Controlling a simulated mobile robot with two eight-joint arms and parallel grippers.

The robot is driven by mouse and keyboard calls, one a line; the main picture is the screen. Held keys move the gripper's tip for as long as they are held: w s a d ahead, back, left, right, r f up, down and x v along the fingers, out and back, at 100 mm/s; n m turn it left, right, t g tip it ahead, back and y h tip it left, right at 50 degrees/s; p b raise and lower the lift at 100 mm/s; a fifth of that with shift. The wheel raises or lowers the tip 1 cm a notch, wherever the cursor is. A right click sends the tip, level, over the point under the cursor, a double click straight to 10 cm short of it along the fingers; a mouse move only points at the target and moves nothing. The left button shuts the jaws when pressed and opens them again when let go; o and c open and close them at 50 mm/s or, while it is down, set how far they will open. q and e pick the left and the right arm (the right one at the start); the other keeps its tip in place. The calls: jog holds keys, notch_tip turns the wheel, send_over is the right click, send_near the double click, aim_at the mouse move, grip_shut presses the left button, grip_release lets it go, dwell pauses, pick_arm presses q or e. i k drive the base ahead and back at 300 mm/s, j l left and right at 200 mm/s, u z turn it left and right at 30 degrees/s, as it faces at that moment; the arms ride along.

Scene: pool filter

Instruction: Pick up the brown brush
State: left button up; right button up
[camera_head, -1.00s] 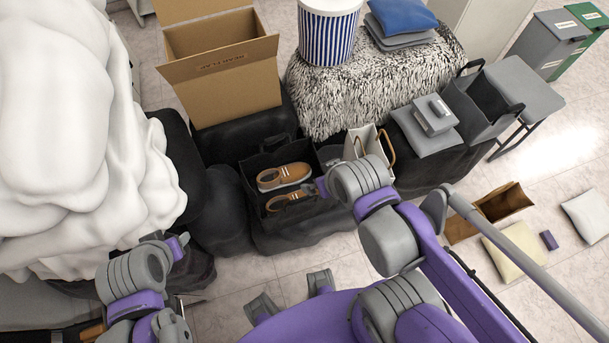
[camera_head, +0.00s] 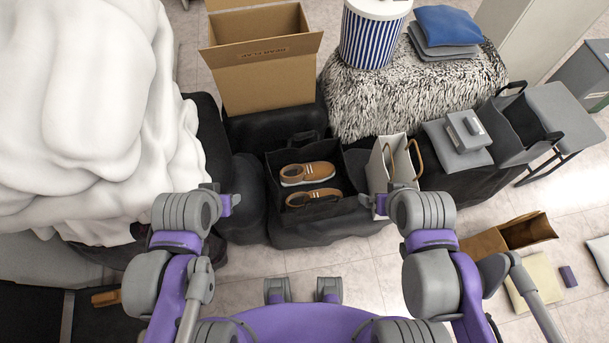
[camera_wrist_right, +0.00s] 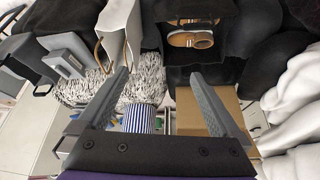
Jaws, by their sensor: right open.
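A small brown object (camera_head: 106,298) lies low at the left edge of the head view, on a dark surface. It may be the brown brush, but its shape is too small and partly hidden to be sure. My right gripper (camera_wrist_right: 159,78) is open and empty in the right wrist view, with two dark fingers spread apart. It is well away from the brown object. My left wrist (camera_head: 190,213) is raised at the left of centre, above and right of the brown object.
A black open box (camera_head: 355,165) holds brown shoes (camera_head: 307,174). A white bag (camera_head: 377,168) stands beside it. A cardboard box (camera_head: 265,90), furry ottoman (camera_head: 400,108) and striped bin (camera_head: 367,40) are behind. White bedding (camera_head: 80,110) fills the left. Some floor (camera_head: 365,285) is clear.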

aim_at(113, 296)
jog(key=u, duration=0.45)
jog(key=j+u, duration=0.1)
jog(key=u, duration=0.4)
jog(key=j+u, duration=0.1)
jog(key=u, duration=0.8)
jog(key=j+u, duration=0.1)
jog(key=u, duration=0.85)
jog(key=i, duration=0.05)
